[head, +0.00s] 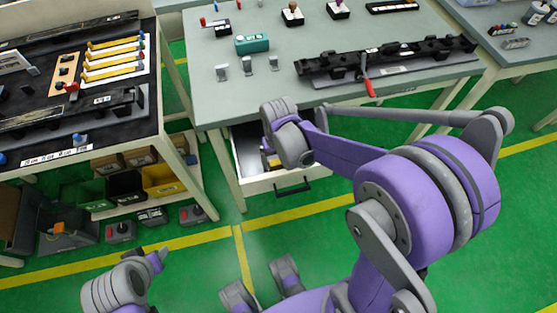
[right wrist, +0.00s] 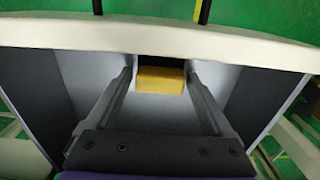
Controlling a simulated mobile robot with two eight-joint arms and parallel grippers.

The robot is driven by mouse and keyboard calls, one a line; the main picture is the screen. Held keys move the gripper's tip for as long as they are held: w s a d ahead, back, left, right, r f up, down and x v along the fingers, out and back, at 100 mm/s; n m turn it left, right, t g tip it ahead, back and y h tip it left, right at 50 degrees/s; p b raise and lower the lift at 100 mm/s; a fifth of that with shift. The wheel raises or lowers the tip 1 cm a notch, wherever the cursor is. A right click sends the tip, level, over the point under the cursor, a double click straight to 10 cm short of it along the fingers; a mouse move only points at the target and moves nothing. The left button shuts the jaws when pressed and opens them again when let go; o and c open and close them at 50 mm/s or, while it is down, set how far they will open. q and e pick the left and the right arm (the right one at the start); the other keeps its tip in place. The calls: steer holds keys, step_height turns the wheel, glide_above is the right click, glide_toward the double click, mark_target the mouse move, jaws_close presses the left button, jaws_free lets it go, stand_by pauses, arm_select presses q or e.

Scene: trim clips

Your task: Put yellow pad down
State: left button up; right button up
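The yellow pad (right wrist: 160,80) shows in the right wrist view between the tips of my right gripper's fingers (right wrist: 160,76). Its sides meet both fingers, with no clear gap. The pad is inside or just over the open drawer; whether it touches the floor of the drawer I cannot tell. In the head view my right gripper (head: 268,158) reaches down into the white drawer (head: 290,180) under the middle table, largely hidden by my wrist. My left gripper (head: 157,259) is at the lower left, above the green floor and away from the tables; its fingers are small and overlap.
The middle table (head: 270,90) stands right above the drawer, its edge close to my right wrist. It carries a black trim piece (head: 390,62), a teal box (head: 252,44) and small clips. A dark-topped bench (head: 80,130) stands left, with bins below. The floor in front is open.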

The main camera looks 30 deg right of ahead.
mark_target(279, 162)
steer(key=shift+o, duration=0.6)
steer(key=shift+r, duration=0.15)
steer(key=shift+r, duration=0.35)
step_height(279, 162, up, 11)
steer(key=p, duration=0.2)
steer(key=s+a+f+n+t, duration=0.2)
steer(key=s+t, duration=0.3)
steer(key=s, duration=0.6)
steer(key=shift+a+n, duration=0.3)
steer(key=shift+a, duration=0.35)
